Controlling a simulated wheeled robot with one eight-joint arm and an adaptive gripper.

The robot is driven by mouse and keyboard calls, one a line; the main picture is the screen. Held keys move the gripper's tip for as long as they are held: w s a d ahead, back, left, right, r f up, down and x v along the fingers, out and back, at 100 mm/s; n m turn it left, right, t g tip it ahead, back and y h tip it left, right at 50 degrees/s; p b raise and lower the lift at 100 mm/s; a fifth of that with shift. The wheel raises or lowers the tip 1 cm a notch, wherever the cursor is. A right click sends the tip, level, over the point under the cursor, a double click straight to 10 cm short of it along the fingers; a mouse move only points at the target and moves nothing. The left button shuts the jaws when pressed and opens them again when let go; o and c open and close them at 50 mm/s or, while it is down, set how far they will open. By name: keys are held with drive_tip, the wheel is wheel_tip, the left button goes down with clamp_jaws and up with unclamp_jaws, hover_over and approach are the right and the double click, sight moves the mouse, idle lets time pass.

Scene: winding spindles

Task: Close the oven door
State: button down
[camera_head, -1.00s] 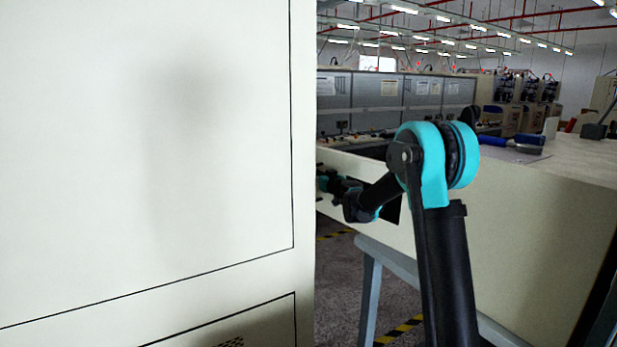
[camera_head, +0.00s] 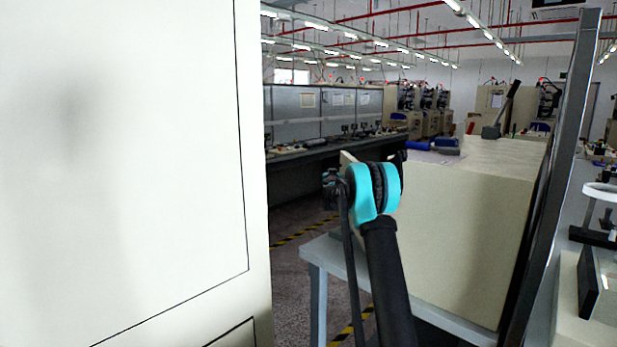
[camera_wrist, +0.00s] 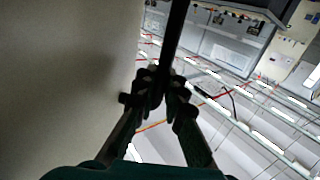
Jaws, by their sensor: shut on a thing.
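A large cream panel (camera_head: 120,170) with dark seam lines fills the left of the head view; whether it is the oven door or the oven body, I cannot tell. In the wrist view my gripper (camera_wrist: 160,88) is shut on a dark straight bar (camera_wrist: 176,35), which looks like a handle. A flat beige-grey surface (camera_wrist: 65,80) lies close along the left of the fingers. The bar's lower part is hidden between the fingers. In the head view my arm is right of the panel, and my gripper cannot be made out clearly.
A cream box (camera_head: 450,220) stands on a grey-blue stand (camera_head: 318,290) right of the panel, behind my arm. A grey upright post (camera_head: 560,170) rises at the right. A strip of floor with striped tape (camera_head: 300,231) shows between panel and box.

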drive_tip(key=d+m+g+h, duration=0.1)
drive_tip(key=d+m+h, duration=0.1)
drive_tip(key=d, duration=0.8)
drive_tip(key=shift+d+m+h, duration=0.3)
drive_tip(key=shift+h, duration=0.6)
drive_tip(key=shift+w, duration=0.1)
drive_tip(key=c, duration=1.6)
unclamp_jaws()
drive_tip(key=shift+a, duration=0.1)
drive_tip(key=v, duration=1.2)
drive_tip(key=shift+c, duration=0.5)
